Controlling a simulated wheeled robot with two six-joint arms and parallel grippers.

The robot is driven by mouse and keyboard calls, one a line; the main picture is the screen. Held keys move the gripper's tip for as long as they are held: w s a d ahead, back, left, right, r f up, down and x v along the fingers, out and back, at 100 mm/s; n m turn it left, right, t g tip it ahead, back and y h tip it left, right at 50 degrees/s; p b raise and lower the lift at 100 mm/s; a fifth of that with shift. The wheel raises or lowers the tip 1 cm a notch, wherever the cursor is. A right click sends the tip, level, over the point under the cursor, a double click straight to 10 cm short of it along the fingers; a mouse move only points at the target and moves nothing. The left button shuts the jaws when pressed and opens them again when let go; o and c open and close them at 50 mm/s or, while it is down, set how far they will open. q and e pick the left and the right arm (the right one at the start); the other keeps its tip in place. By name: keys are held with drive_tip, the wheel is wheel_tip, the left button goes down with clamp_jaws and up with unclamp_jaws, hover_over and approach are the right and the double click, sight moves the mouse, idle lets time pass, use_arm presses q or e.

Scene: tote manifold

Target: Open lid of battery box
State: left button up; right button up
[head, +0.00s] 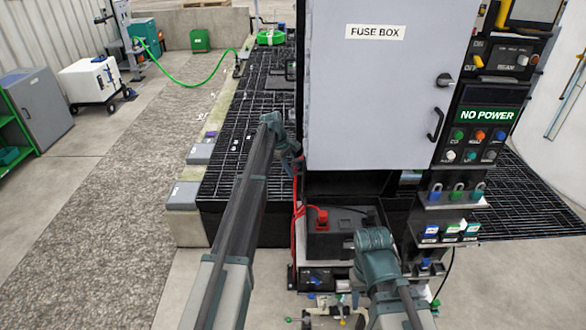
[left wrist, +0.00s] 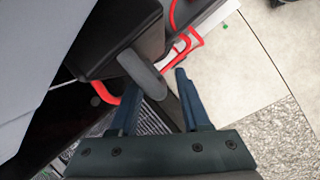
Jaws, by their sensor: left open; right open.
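In the left wrist view, a black box (left wrist: 118,35) with a curved grey handle (left wrist: 143,74) fills the upper left. I take it for part of the battery box but cannot be sure. My left gripper (left wrist: 153,65) is open, with its blue fingers on either side of the handle's lower part; contact cannot be told. In the head view, my left gripper (head: 297,165) is mostly hidden beside the cabinet's lower left edge. A dark battery-like box (head: 345,222) with a red terminal cap (head: 319,217) sits under the cabinet.
The grey FUSE BOX cabinet (head: 375,95) overhangs the dark box. Red cables (left wrist: 192,45) run close to my left gripper. A control panel (head: 484,122) reading NO POWER is at right.

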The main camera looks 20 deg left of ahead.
use_arm(q)
drive_tip(key=shift+r, duration=0.1)
drive_tip(key=p+v, duration=1.1)
drive_tip(key=shift+a+r, duration=0.15)
drive_tip(key=shift+r, duration=0.2)
drive_tip(key=shift+s, duration=0.1)
